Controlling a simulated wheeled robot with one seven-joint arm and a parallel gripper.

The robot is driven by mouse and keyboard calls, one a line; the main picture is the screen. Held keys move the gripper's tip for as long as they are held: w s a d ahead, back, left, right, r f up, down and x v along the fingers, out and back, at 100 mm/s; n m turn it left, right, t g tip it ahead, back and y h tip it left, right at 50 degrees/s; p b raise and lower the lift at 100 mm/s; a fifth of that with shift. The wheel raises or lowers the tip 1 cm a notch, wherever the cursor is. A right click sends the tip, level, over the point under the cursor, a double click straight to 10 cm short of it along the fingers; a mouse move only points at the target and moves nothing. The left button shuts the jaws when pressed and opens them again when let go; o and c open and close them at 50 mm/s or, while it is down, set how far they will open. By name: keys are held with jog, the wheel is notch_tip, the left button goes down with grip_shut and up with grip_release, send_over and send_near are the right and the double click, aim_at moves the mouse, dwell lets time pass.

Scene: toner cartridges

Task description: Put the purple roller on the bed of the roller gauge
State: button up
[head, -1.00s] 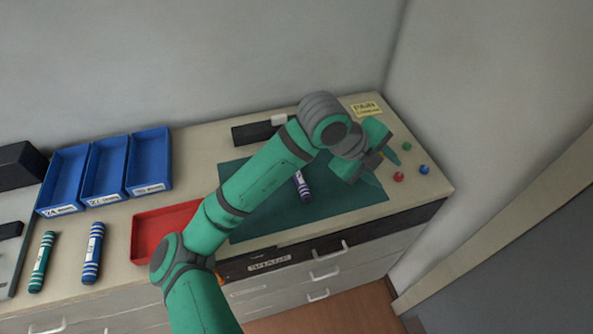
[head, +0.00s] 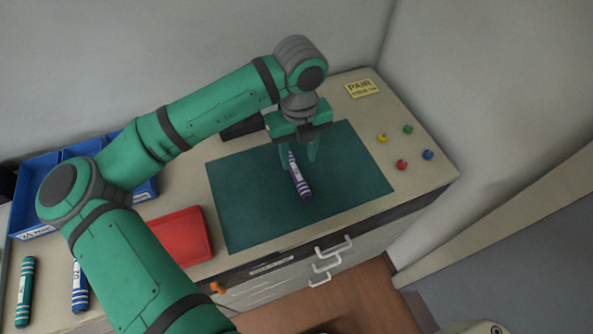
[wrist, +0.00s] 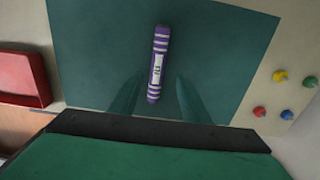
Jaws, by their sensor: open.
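The purple roller (head: 300,177), with white bands and a white label, lies on the dark green mat (head: 240,205). In the wrist view the purple roller (wrist: 159,62) lies lengthwise, its near end between my fingers. My gripper (head: 299,163) is open and points down over the roller's far end in the head view. The fingers (wrist: 158,88) stand apart on either side of the roller, with gaps. I cannot tell their height above the mat. A dark block (head: 240,129) behind the mat is mostly hidden by my arm; I cannot tell whether it is the roller gauge.
A red tray (head: 180,236) stands left of the mat. Blue bins (head: 38,175) stand at the back left, partly behind my arm. A green roller (head: 25,291) and a blue roller (head: 79,288) lie at the left. Small coloured knobs (head: 402,164) and a yellow sign (head: 362,88) are right.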

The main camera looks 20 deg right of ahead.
aim_at(296, 171)
jog(key=shift+a+f, duration=0.15)
jog(key=shift+f, duration=1.4)
jog(key=shift+a+f, duration=0.15)
jog(key=shift+f, duration=1.35)
grip_shut()
